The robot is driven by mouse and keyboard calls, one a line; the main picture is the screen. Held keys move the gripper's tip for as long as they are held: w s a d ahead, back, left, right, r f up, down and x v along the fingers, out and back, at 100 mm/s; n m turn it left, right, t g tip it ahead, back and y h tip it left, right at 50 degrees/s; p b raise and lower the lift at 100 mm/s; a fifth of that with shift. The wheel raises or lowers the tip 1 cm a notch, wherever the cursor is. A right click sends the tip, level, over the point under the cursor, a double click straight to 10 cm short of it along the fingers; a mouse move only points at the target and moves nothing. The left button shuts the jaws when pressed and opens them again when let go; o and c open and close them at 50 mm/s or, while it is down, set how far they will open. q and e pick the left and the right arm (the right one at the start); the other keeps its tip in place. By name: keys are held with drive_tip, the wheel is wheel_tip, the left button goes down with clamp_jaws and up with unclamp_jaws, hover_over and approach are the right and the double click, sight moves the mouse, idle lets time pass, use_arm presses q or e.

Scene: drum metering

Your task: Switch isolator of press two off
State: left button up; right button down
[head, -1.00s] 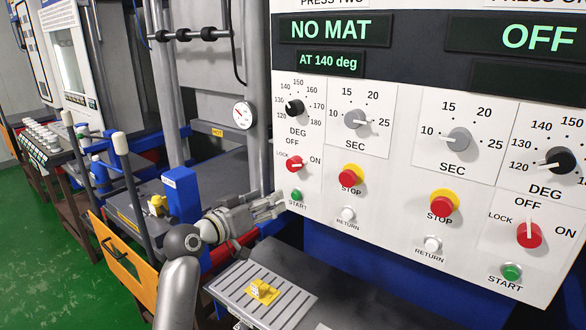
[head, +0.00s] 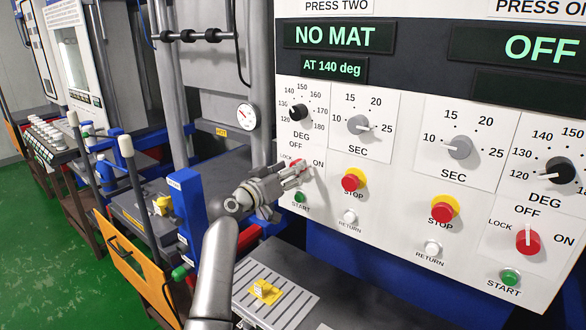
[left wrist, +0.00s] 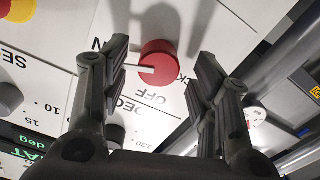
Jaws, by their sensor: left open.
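The isolator of press two is a red round knob (left wrist: 160,66) with a white pointer line, on the white panel (head: 400,215). In the left wrist view its pointer is turned toward ON, away from OFF. My left gripper (head: 300,171) is at the panel, in front of this knob, and mostly hides it in the head view. In the left wrist view my left gripper (left wrist: 163,54) is open, with one finger on each side of the knob and gaps between. I cannot tell how far the fingertips are from the panel. My right gripper is not in view.
Just right of the knob is a red STOP button (head: 350,181) on yellow. A green START button (head: 300,197) is below. Press one's isolator (head: 528,241) is at the far right. A grey slotted plate with a yellow part (head: 264,291) lies below my arm.

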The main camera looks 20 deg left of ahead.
use_arm(q)
drive_tip(key=shift+w+d, duration=0.3)
drive_tip(key=shift+w, duration=0.25)
drive_tip(key=shift+c, duration=1)
drive_tip(key=c, duration=0.8)
